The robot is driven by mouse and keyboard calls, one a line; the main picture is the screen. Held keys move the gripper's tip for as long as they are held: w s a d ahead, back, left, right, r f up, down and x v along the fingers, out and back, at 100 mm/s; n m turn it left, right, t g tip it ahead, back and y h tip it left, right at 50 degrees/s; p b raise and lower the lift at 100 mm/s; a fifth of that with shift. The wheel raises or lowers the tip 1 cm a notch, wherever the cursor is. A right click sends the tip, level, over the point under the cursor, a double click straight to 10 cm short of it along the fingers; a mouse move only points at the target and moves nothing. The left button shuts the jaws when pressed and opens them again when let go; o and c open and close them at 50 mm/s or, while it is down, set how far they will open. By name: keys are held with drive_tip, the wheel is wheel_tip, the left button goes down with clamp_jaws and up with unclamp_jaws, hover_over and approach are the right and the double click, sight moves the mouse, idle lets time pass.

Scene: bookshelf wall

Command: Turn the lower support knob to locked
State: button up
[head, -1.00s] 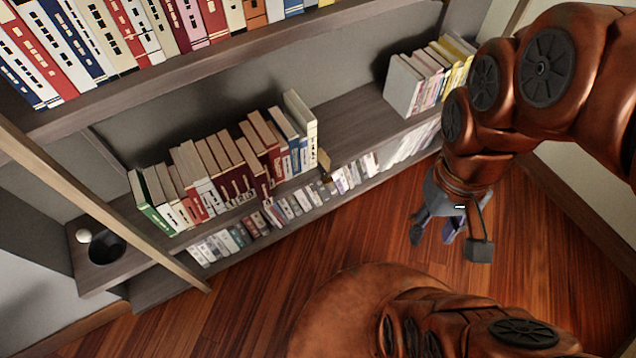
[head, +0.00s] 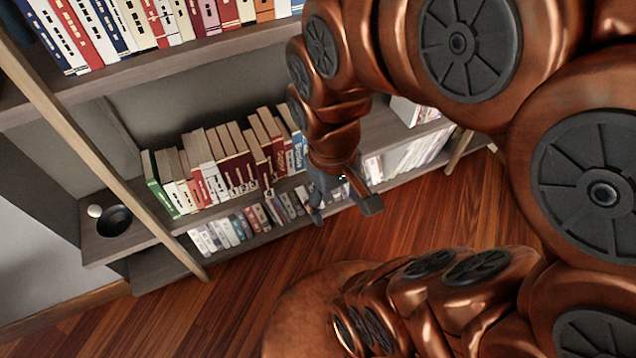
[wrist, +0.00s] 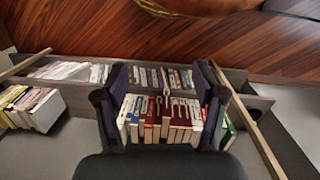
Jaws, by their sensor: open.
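My gripper (head: 343,205) hangs in front of the lower shelves in the head view, right of the row of books. In the wrist view, its two dark fingers are spread wide with nothing held between them (wrist: 160,72). I cannot clearly make out the lower support knob. A small tan piece (wrist: 167,91) at the shelf edge shows between the fingers in the wrist view, apart from them; it is too small to tell whether it is the knob or how it is turned. My arm hides that stretch of shelf in the head view.
Books (head: 222,165) fill the middle shelf, with a lower row (head: 232,228) below. A slanted wooden post (head: 105,150) crosses the left side. A dark bowl (head: 114,222) and a white ball (head: 94,211) sit at the left end. The wooden floor (head: 420,235) in front is clear.

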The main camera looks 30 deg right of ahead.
drive_tip(key=w+d+f+n+t+b, duration=0.25)
drive_tip(key=w+d+f+b, duration=0.35)
drive_tip(key=w+f, duration=0.65)
drive_tip(key=w+d+f+n+t+b, duration=0.1)
drive_tip(key=w+d+f+t+b, duration=0.25)
drive_tip(key=w+d+f, duration=0.9)
drive_tip(key=w+a+f+t+y+b, duration=0.1)
drive_tip(key=w+f+t+y+b, duration=0.3)
drive_tip(key=f, duration=0.7)
drive_tip(key=s+a+f+t+h+b, duration=0.1)
drive_tip(key=f+b, duration=0.4)
drive_tip(key=f, duration=0.6)
drive_tip(key=s+d+f+m+t+h+b, duration=0.35)
drive_tip(key=d+f+m+t+b, duration=0.2)
drive_tip(key=t+b, duration=0.2)
drive_tip(key=w+b, duration=0.1)
drive_tip(key=w, duration=0.7)
drive_tip(key=shift+n+t+h+b, duration=0.3)
drive_tip(key=shift+n+t+h, duration=0.05)
drive_tip(key=shift+n, duration=0.05)
drive_tip(key=shift+w, duration=0.1)
drive_tip(key=c, duration=1.1)
